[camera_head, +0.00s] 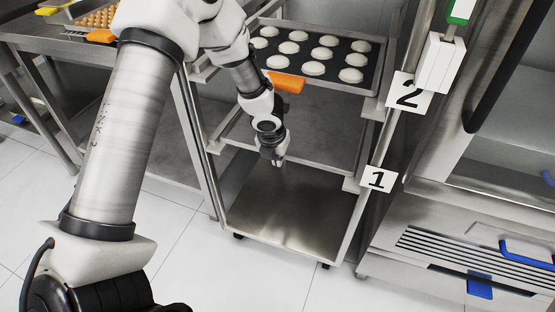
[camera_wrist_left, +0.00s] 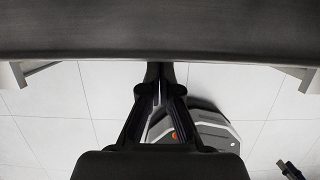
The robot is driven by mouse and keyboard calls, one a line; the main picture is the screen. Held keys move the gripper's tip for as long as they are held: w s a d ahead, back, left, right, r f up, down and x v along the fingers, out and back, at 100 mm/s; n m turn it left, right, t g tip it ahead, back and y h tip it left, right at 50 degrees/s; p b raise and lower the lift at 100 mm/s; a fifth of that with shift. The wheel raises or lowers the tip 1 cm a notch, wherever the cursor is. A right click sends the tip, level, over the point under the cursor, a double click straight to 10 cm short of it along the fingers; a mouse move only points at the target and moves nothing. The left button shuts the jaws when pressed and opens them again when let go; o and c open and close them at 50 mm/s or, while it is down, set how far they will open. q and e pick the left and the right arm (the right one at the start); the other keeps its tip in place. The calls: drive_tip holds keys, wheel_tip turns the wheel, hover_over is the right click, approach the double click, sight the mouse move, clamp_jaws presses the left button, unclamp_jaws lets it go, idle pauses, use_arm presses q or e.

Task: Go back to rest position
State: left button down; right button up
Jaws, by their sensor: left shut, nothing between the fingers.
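My left gripper (camera_head: 277,161) reaches down in front of the metal tray rack (camera_head: 211,143) in the head view, near the empty middle tray. In the left wrist view the left gripper (camera_wrist_left: 159,72) is shut with nothing between its fingers, and its tips are close to a dark grey edge (camera_wrist_left: 230,35) across the top. Whether the tips touch that edge I cannot tell. My right gripper does not show in either view.
The rack's top tray (camera_head: 262,68) holds several white dough rounds, with an orange piece (camera_head: 286,82) at its front edge. An oven (camera_head: 470,235) stands at the right, a steel table (camera_head: 40,42) at the left. White tiled floor (camera_head: 165,225) is clear before the rack.

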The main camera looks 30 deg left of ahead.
use_arm(q)
drive_tip(key=v, duration=0.7)
drive_tip(key=s+d+f+g, duration=0.2)
drive_tip(key=s+f+g, duration=0.1)
drive_tip(key=s+f, duration=0.45)
drive_tip(key=s+d+f+g, duration=0.2)
drive_tip(key=s+f, duration=0.4)
drive_tip(key=f, duration=0.3)
drive_tip(key=s+d+f+n+g+h, duration=0.1)
drive_tip(key=s+d+f+n, duration=0.25)
drive_tip(key=s+n, duration=0.6)
drive_tip(key=s+d+f+n+g+h, duration=0.1)
drive_tip(key=s+d+f+n, duration=0.25)
drive_tip(key=s+n, duration=0.6)
drive_tip(key=w+a+r+n+t+p, duration=0.1)
drive_tip(key=w+r+n+p, duration=0.1)
drive_tip(key=r+n+p, duration=0.5)
drive_tip(key=w+a+r+n+t+y+p, duration=0.1)
drive_tip(key=w+r+n+t+p, duration=0.1)
drive_tip(key=r+n+p, duration=0.6)
wheel_tip(320, 180, up, 5)
drive_tip(key=w+p, duration=0.1)
drive_tip(key=p, duration=0.4)
drive_tip(key=shift+a+t, duration=0.25)
drive_tip(key=shift+t, duration=0.05)
